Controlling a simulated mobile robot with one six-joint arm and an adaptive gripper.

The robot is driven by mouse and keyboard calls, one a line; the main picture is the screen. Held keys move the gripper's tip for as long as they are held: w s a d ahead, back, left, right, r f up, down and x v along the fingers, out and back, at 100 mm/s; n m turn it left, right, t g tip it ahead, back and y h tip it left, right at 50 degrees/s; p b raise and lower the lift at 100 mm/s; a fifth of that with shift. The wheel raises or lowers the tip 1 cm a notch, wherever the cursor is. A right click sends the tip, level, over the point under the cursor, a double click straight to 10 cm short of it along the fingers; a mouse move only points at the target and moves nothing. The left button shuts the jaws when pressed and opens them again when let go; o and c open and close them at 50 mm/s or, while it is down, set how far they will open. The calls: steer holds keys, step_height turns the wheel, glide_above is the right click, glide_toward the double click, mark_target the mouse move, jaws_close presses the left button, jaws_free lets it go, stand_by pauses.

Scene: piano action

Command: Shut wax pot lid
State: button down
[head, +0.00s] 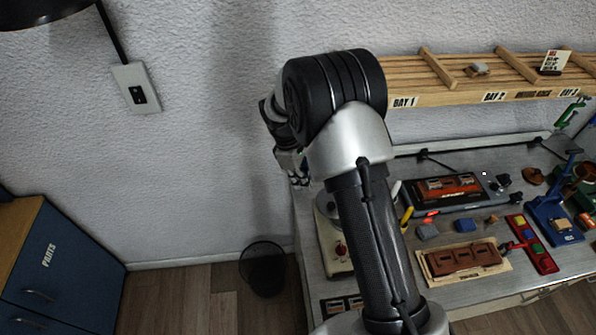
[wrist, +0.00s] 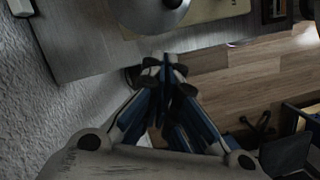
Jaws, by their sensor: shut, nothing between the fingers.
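The wax pot shows in the head view as a round metal top (head: 326,206) on a beige base (head: 336,255) with a red knob, at the left end of the bench. My arm hides part of it. In the wrist view a shiny round metal piece with a dark knob (wrist: 150,16) is cut off by the top edge. I cannot tell for sure whether the lid is raised. My gripper (wrist: 166,64) is shut and empty, its tips apart from the pot and near the bench edge in the picture. In the head view my gripper (head: 297,176) is partly hidden behind my wrist.
The grey bench (head: 408,270) holds a dark device (head: 455,192), a brown block tray (head: 463,257) and a red strip (head: 532,245) to the right. A wooden shelf (head: 450,96) is above. A black bin (head: 262,270) stands on the floor by a blue cabinet (head: 75,270).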

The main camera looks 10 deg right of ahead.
mark_target(319, 207)
steer(key=shift+s+d+f, duration=0.35)
steer(key=shift+d+f, duration=0.4)
steer(key=shift+f, duration=0.2)
steer(key=shift+s+d+f, duration=0.35)
steer(key=shift+d+f, duration=0.4)
steer(key=shift+f, duration=0.15)
steer(key=shift+s+d+f, duration=0.35)
steer(key=shift+d+f, duration=0.4)
steer(key=shift+f, duration=0.2)
steer(key=shift+s+d, duration=0.1)
steer(key=shift+s+d+n, duration=0.15)
steer(key=shift+s+n, duration=0.1)
steer(key=shift+n, duration=0.05)
steer(key=shift+s+d+n, duration=0.2)
steer(key=shift+s+n, duration=0.1)
steer(key=shift+n, duration=0.1)
